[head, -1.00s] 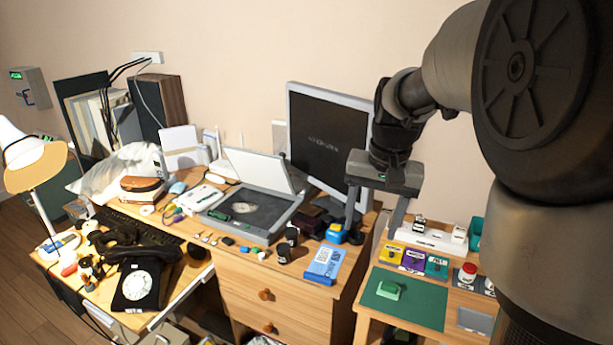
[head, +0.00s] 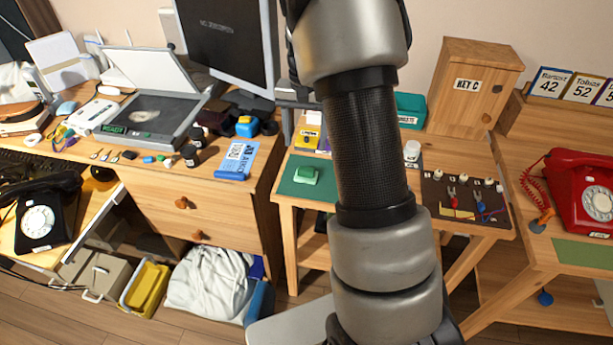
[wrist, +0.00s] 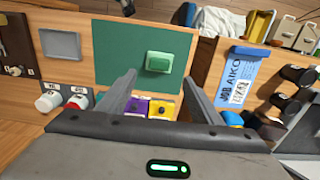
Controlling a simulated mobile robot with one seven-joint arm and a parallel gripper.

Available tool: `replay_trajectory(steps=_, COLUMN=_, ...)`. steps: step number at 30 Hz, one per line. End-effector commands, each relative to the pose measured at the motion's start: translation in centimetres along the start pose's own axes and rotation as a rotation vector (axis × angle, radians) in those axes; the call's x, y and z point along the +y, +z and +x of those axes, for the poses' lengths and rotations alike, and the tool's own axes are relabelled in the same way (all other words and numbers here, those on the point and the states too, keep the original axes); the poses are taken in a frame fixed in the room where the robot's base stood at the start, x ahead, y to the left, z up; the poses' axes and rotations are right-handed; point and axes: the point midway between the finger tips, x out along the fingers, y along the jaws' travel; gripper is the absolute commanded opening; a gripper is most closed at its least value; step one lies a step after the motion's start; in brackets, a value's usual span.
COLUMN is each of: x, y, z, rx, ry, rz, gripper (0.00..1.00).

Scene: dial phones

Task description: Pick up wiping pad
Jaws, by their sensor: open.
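A small green block with a paler top, which looks like the wiping pad (head: 306,175), lies on a dark green mat (head: 290,189) on the small wooden table. The pad also shows in the wrist view (wrist: 159,62), near the middle, with the mat (wrist: 115,50) around it. My gripper (wrist: 164,80) is open, with nothing between its fingers. In the wrist picture its fingertips point toward the pad, one on each side of the line to it, and appear apart from it. In the head view my arm hides most of the gripper.
Yellow and purple boxes (wrist: 150,107) stand near the mat, below the fingers in the wrist view. A blue-and-white packet (head: 237,160) lies on the desk to the left. A tool board (head: 465,196) and red phone (head: 583,190) are to the right. The mat around the pad is clear.

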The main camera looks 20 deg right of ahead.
Motion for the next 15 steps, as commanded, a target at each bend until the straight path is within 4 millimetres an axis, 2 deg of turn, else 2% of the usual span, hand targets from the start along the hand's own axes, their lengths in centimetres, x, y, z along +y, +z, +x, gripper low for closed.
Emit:
replay_trajectory(steps=1, x=0.0, y=0.0, z=1.4, rx=-0.002, ry=0.001, rz=0.0, gripper=0.59)
replay_trajectory(steps=6, x=0.0, y=0.0, z=4.2, rx=-0.001, ry=0.001, rz=0.0, gripper=0.59)
replay_trajectory(steps=15, x=0.0, y=-0.1, z=6.0, rx=0.001, ry=0.0, rz=0.0, gripper=0.59)
